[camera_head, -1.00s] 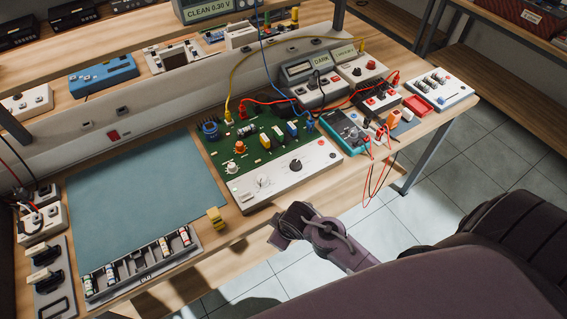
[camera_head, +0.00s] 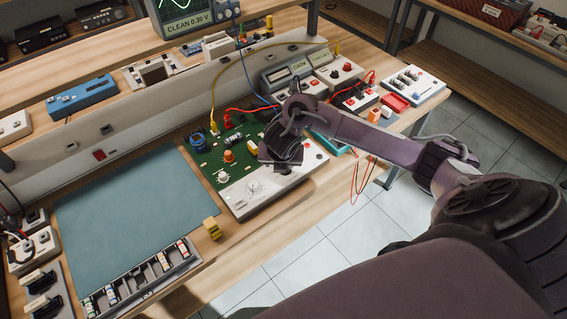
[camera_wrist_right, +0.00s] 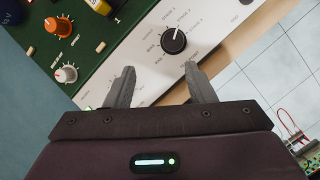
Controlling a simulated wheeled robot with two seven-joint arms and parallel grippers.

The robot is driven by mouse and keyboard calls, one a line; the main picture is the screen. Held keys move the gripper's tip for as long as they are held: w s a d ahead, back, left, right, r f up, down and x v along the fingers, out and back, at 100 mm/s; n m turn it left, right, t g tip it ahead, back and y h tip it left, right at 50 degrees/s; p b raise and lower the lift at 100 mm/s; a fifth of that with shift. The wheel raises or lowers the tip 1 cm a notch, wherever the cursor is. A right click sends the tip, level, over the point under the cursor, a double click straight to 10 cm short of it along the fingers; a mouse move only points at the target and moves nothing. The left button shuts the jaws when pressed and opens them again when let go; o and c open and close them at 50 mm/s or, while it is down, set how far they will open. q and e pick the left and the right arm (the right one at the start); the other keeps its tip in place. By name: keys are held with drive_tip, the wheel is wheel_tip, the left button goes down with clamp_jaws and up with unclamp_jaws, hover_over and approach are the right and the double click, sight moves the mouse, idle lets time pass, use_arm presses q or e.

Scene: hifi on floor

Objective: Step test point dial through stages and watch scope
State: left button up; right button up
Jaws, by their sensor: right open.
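The test point dial (camera_wrist_right: 174,41) is a round black knob with a white pointer on the white panel (camera_wrist_right: 225,30) of the green circuit board, with stage labels printed around it. My right gripper (camera_wrist_right: 160,82) is open in the wrist view, its two fingers apart. The dial lies just beyond the fingertips, slightly right of their middle, not between them. In the head view my right gripper (camera_head: 280,160) hangs over the panel and hides the dial. The scope (camera_head: 188,12) at the top left shows a green wave and the text "CLEAN 0.30 V". My left gripper is out of view.
The green board (camera_head: 215,160) carries knobs, including an orange one (camera_wrist_right: 53,24) and a white one (camera_wrist_right: 66,74). Meters (camera_head: 285,75) and red and yellow leads lie behind. A blue-green mat (camera_head: 130,210) is bare. A yellow block (camera_head: 211,228) stands near the front edge.

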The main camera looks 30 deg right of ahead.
drive_tip(key=shift+n, duration=0.3)
drive_tip(key=d+f, duration=0.1)
drive_tip(key=f, duration=0.1)
drive_tip(key=w+d+f, duration=0.1)
drive_tip(key=f, duration=0.1)
drive_tip(key=w+d+f, duration=0.1)
drive_tip(key=f, duration=0.1)
drive_tip(key=shift+w+d+f+b, duration=0.2)
drive_tip(key=shift+d+b, duration=0.15)
drive_tip(key=c, duration=1)
